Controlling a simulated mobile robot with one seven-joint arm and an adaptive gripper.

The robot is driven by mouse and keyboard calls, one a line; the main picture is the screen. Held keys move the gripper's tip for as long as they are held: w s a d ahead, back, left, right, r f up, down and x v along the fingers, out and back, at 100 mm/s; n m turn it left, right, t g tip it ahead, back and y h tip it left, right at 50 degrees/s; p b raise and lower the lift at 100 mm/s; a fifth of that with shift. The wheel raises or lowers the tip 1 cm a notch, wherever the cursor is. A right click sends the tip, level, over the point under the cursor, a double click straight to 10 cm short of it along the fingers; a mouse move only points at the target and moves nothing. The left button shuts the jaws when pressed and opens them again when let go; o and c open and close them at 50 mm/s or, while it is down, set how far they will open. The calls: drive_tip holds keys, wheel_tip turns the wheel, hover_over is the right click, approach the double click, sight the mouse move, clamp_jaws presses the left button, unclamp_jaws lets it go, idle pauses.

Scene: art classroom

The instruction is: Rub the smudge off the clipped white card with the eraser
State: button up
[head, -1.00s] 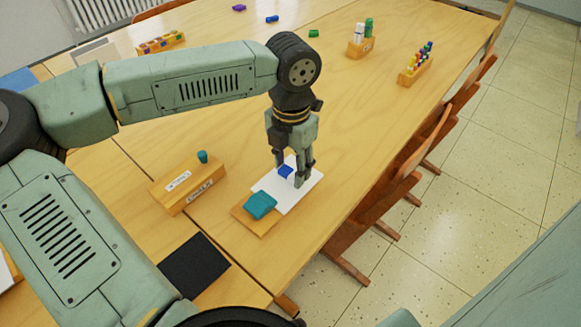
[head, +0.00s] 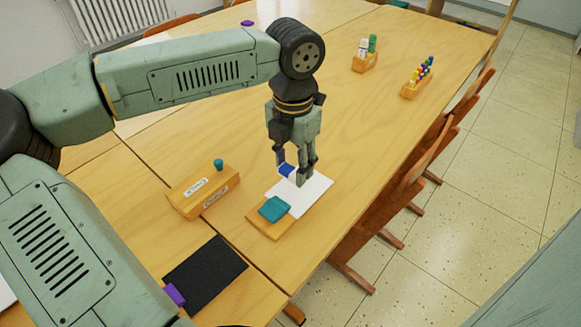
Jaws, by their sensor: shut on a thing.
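The white card (head: 312,200) lies on a wooden board (head: 262,230) near the table's right edge. A teal clip (head: 274,209) sits over the card's near left end. My gripper (head: 296,172) points down at the card's far left part, shut on a blue eraser (head: 287,171). The fingers partly cover the eraser. Whether the eraser touches the card or is just above it, I cannot tell. No smudge can be made out on the visible card; part of the card is hidden behind the fingers.
A wooden block with labels (head: 188,204) and a teal peg (head: 218,165) stands left of the board. A black mat (head: 212,270) with a purple block (head: 175,294) lies nearer. Two wooden holders (head: 365,63) (head: 415,90) stand farther back. Chairs (head: 385,215) line the right edge.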

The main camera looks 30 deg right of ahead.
drive_tip(key=shift+r+p, duration=0.4)
drive_tip(key=shift+r, duration=0.7)
drive_tip(key=shift+a+f, duration=0.1)
